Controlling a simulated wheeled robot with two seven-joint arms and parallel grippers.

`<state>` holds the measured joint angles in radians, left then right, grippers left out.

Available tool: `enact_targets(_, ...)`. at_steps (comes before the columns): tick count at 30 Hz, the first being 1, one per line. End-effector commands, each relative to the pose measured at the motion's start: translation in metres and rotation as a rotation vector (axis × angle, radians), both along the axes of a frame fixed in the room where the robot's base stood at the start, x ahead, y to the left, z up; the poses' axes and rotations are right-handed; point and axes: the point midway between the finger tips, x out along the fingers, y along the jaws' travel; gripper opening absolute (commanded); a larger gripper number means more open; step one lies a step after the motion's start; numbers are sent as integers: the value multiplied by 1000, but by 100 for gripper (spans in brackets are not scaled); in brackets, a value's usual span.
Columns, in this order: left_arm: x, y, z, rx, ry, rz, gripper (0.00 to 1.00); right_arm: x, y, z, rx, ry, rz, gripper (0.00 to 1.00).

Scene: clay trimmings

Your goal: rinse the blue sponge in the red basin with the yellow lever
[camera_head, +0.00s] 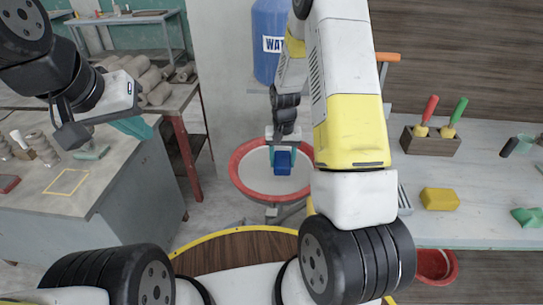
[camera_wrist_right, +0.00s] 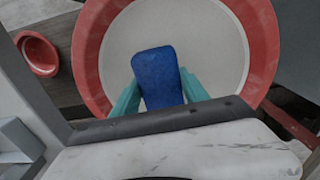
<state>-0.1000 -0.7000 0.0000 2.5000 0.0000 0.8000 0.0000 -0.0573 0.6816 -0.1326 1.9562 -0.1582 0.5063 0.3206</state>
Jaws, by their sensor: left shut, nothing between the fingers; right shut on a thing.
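The blue sponge (camera_head: 283,165) is held in my right gripper (camera_head: 282,158), between its teal fingers. In the right wrist view the sponge (camera_wrist_right: 158,78) stands out over the pale inside of the red basin (camera_wrist_right: 88,62). In the head view it appears over the middle of the red basin (camera_head: 240,180); whether it touches the basin floor I cannot tell. I cannot make out a yellow lever; my right arm covers part of the area above the basin.
A blue water tank (camera_head: 268,40) stands behind the basin. On the right worktop are a yellow block (camera_head: 440,199), a wooden tool holder (camera_head: 432,145) and a green cloth-like thing (camera_head: 527,217). A smaller red bowl (camera_head: 436,266) sits below it. The grey left table (camera_head: 110,195) carries clay pieces.

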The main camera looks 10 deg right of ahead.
Motion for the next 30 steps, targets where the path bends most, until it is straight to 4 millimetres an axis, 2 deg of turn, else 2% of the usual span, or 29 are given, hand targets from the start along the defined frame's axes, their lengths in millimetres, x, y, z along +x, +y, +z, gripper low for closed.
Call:
enact_targets(15, 0, 0, 0, 0, 0, 0, 0, 1, 0, 42, 1, -2, 1, 20)
enact_targets(30, 0, 0, 0, 0, 0, 0, 0, 0, 0, 47, 0, 0, 0, 20)
